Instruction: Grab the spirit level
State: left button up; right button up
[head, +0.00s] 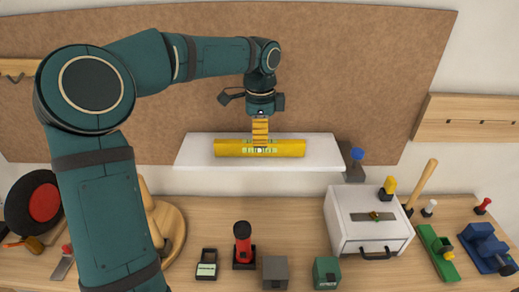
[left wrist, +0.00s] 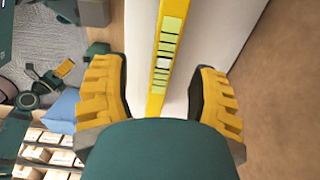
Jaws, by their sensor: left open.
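The yellow spirit level (head: 290,148) lies lengthwise on the white shelf (head: 190,155) in the head view, its pale green vials near the middle. My left gripper (head: 261,134) hangs pointing down over the middle of the level. In the left wrist view, the spirit level (left wrist: 166,45) runs between the two yellow-padded fingers of my left gripper (left wrist: 160,100). The fingers are open, with a visible gap on each side of the level. The near part of the level is hidden behind the gripper body.
A brown pegboard (head: 340,70) stands behind the shelf. Below is a wooden workbench (head: 200,235) with a white drawer box (head: 365,235), a red-and-black tool (head: 243,245), a green block (head: 327,272), a grey block (head: 275,272) and a blue vise (head: 485,245). The shelf's ends are clear.

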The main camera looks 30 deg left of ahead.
aim_at(259, 155)
pick_arm(q)
jog(key=shift+w+a+f, duration=0.1)
jog(key=shift+f, duration=1.25)
jog(key=shift+a+f, duration=0.1)
jog(key=shift+f, duration=1.25)
grip_shut()
